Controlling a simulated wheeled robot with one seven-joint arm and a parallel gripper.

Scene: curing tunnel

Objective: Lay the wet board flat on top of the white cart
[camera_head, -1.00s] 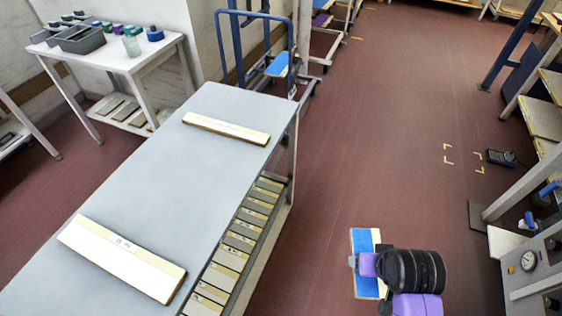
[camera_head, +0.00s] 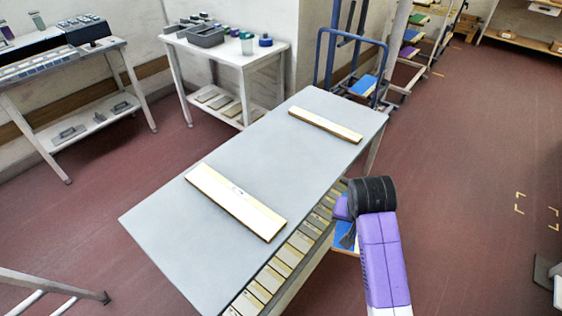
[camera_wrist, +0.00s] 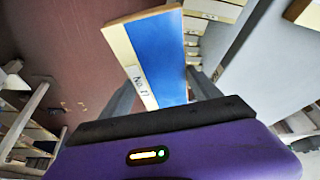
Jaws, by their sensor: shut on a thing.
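The wet board, blue with pale wooden edges and a label, shows in the wrist view (camera_wrist: 160,52) between my two fingers. In the head view the board (camera_head: 346,250) is mostly hidden behind my gripper (camera_head: 347,230). My gripper is shut on it, just right of the long grey-topped table's (camera_head: 235,165) right edge, in front of the lower slats. This table carries two pale wooden bars, one near (camera_head: 235,200) and one far (camera_head: 325,125), with bare top between them. I cannot tell whether it is the white cart; a smaller white table (camera_head: 262,65) stands behind.
The white table holds grey bins (camera_head: 205,36) and jars. A blue-framed rack (camera_head: 322,55) with a blue board stands beyond the far end of the grey table. A bench (camera_head: 95,48) is at the far left.

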